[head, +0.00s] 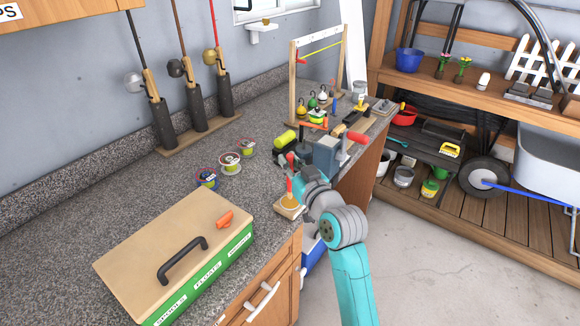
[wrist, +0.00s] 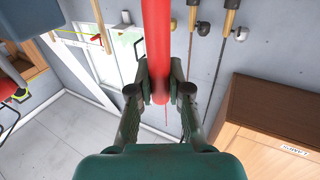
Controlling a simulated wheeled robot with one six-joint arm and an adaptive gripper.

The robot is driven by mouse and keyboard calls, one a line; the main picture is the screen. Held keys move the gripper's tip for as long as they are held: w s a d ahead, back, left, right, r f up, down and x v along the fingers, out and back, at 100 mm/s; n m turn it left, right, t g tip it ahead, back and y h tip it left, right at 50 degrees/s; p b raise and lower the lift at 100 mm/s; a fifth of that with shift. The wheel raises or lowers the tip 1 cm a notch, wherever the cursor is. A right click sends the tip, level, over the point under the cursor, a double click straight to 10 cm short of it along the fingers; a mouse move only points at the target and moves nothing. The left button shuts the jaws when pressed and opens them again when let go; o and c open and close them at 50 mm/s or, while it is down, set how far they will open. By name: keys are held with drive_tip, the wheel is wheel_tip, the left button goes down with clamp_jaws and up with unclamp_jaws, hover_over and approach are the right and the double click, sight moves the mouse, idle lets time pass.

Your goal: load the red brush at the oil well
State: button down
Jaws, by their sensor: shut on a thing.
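The red brush (head: 289,186) is upright in my gripper (head: 292,170), near the counter's front edge. Its red handle (wrist: 155,40) runs up between the two fingers of my gripper (wrist: 160,95) in the wrist view, and the fingers are shut on it. The oil well (head: 290,208) is a small pale wooden block with an amber round top, directly below the brush. The brush's lower end meets the amber area in the head view. I cannot tell how deep it reaches. The wrist view does not show the well or the bristles.
A wooden-topped green box (head: 150,255) with a black handle stands at front left, an orange piece on it. Several line spools (head: 207,178) lie behind the well. A grey vise (head: 326,155) with a red handle stands close right. Rods (head: 186,75) lean at the wall.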

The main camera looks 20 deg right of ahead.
drive_tip(key=shift+r, duration=2.65)
